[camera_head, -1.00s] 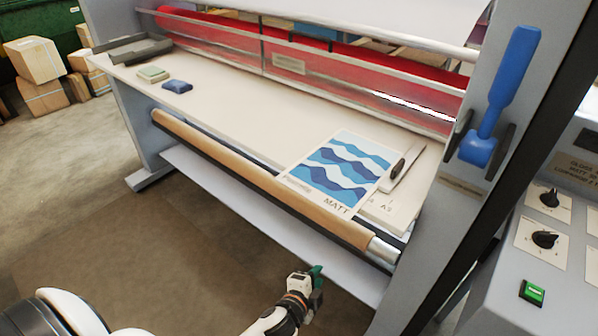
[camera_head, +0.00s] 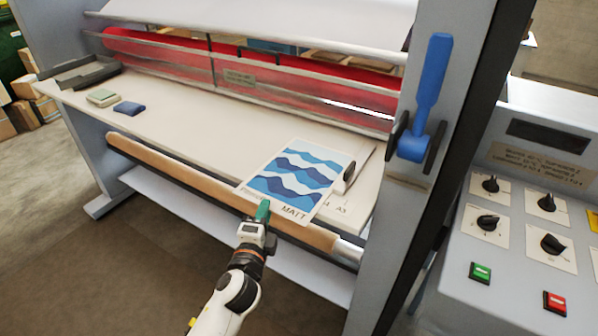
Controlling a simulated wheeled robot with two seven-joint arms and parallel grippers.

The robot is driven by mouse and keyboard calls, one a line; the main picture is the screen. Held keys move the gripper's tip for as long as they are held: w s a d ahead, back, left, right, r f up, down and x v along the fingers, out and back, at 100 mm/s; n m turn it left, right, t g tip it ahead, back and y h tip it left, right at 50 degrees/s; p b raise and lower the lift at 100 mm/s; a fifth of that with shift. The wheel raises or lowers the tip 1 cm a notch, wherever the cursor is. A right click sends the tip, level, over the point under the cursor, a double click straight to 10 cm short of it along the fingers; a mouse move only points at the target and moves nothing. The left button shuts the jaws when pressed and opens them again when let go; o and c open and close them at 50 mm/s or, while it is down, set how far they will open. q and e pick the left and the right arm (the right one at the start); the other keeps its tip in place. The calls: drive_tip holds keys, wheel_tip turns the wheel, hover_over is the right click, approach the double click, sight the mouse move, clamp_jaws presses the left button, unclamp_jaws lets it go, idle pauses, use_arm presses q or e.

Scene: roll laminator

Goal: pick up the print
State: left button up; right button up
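The print (camera_head: 296,178) is a sheet with blue and white waves and the word MATT along its near edge. It lies on the right part of the laminator's pale feed table (camera_head: 190,130), its near edge reaching the brown roller. My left gripper (camera_head: 263,211), with green fingertips, is at the near edge of the print, left of the word MATT. The fingertips overlap this edge in the picture. I cannot tell whether they touch it or how far apart they are. My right gripper is out of view.
A brown roller (camera_head: 180,170) runs along the table's front. A stack marked A3 (camera_head: 340,208) and a dark-handled tool (camera_head: 349,171) lie by the print. A blue lever (camera_head: 431,90) is on the right upright. Two small pads (camera_head: 129,108) lie at left.

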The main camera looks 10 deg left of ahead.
use_arm(q)
drive_tip(key=w, duration=0.4)
drive_tip(key=shift+w+f+p, duration=0.2)
drive_tip(key=shift+p, duration=0.1)
clamp_jaws()
drive_tip(key=shift+r, duration=0.1)
